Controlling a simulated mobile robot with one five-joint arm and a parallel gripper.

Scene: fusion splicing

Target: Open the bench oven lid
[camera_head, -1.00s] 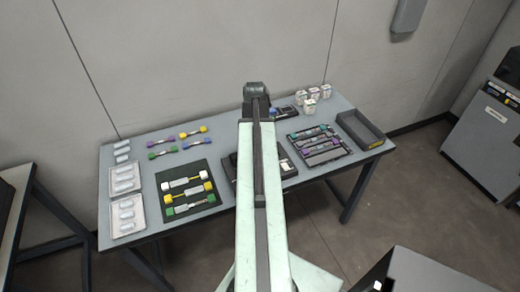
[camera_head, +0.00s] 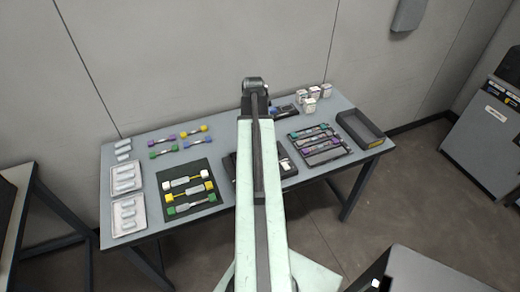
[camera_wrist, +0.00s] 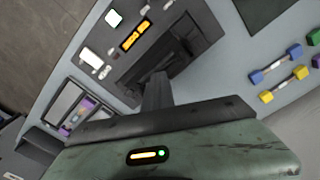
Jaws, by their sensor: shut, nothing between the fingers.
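A dark unit, which appears to be the bench oven (camera_wrist: 128,66), lies on the grey table. In the wrist view it has orange displays, a white square, pale round parts and a dark raised section, perhaps the lid. In the head view my arm covers its middle, and its right part (camera_head: 288,168) shows beside the arm. My gripper (camera_wrist: 157,84) is shut and empty, its dark fingers over the lower edge of the dark section. I cannot tell whether they touch it. The green housing with lights below is mine. The head view hides my fingers.
A black mat (camera_head: 167,207) with yellow, white and green-ended pieces lies left of the unit. A rack of tools (camera_head: 319,146) and an open dark tray (camera_head: 372,143) lie to the right. Small white boxes (camera_head: 326,91) stand behind. A wall rises behind the table (camera_head: 225,121).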

